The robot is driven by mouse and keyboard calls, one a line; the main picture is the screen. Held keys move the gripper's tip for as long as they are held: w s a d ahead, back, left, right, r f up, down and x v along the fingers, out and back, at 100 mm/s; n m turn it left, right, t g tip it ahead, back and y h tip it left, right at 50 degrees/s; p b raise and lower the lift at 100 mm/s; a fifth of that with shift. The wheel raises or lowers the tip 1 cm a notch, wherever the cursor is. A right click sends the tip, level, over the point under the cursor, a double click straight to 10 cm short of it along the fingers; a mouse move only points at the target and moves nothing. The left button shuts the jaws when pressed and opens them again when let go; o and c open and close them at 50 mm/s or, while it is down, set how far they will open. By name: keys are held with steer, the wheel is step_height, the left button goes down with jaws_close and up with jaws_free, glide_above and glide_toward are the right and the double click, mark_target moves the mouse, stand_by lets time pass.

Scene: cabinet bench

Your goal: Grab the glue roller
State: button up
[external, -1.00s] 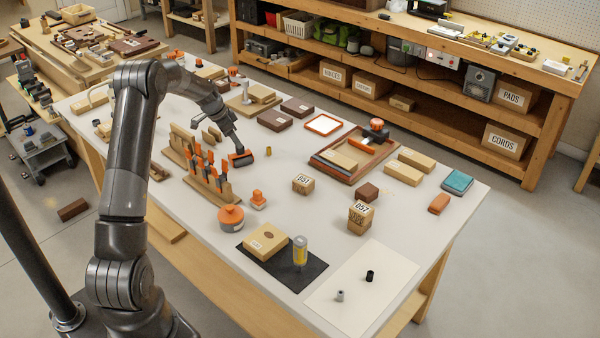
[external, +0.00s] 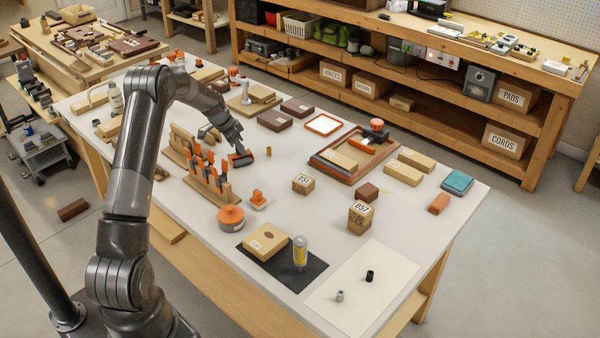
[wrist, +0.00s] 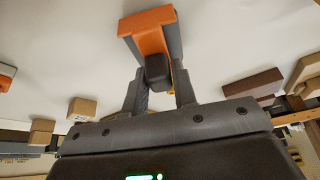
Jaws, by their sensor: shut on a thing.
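The glue roller, which I take to be the orange and dark grey tool, shows in the wrist view (wrist: 146,32) with an orange head and a short dark handle. In the external view the roller (external: 243,159) is small, just right of the wooden rack. My gripper (wrist: 158,82) has its two fingers on either side of the dark handle, shut on it. In the external view my gripper (external: 237,150) reaches down over the table's middle. The fingers partly hide the roller there, and I cannot tell whether it touches the tabletop.
A wooden rack (external: 207,187) of orange-handled tools stands close left of my gripper. A small tan cylinder (external: 268,152) stands to the right.

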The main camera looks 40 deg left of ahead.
jaws_close()
